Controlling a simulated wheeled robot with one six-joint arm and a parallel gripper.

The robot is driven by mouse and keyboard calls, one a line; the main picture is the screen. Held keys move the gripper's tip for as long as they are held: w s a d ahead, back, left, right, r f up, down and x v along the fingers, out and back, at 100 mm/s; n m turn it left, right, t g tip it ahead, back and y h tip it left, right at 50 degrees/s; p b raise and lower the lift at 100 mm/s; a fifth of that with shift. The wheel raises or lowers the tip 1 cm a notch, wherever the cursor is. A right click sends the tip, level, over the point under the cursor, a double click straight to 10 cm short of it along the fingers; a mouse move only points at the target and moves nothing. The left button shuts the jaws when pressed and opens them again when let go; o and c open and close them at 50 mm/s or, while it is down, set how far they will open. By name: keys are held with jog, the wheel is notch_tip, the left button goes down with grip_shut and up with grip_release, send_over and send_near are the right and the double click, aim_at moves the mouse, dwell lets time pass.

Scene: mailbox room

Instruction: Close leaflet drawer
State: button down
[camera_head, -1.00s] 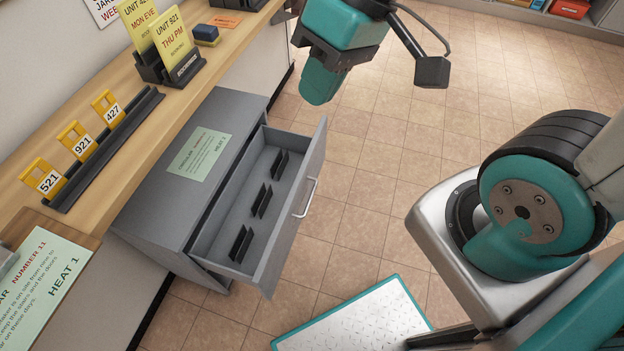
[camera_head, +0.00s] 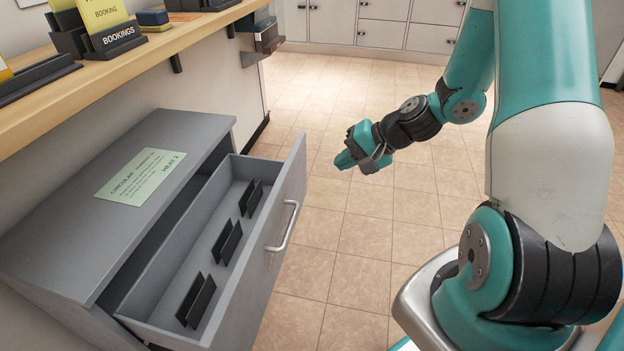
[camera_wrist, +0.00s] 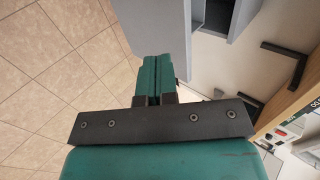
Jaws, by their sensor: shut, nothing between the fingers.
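The leaflet drawer (camera_head: 270,279) is a grey drawer pulled out of a low grey cabinet (camera_head: 62,238). Its front carries a silver bar handle (camera_head: 287,226). Inside it stand several small black dividers, and no leaflets show in it. My gripper (camera_head: 345,162) is shut and empty, in the air to the right of the drawer front and apart from it. In the wrist view the teal fingers (camera_wrist: 153,80) lie together, with a grey edge of the furniture to their upper right.
A green leaflet (camera_head: 140,177) lies on the cabinet top. A wooden counter (camera_head: 100,85) with black holders and a blue block (camera_head: 153,18) runs above the cabinet. The tiled floor (camera_head: 330,235) right of the drawer is clear. White lockers (camera_head: 385,25) stand at the back.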

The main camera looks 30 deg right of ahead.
aim_at(286, 180)
jog(key=b+x, duration=0.1)
jog(key=x, duration=0.3)
jog(key=r+b+x, duration=0.1)
jog(key=x, duration=0.2)
jog(key=w+a+b+x, duration=0.1)
jog(key=x, duration=0.3)
jog(key=shift+a, duration=0.15)
jog(key=shift+w+a+r, duration=0.1)
jog(key=shift+w+a, duration=0.35)
jog(key=shift+w, duration=0.1)
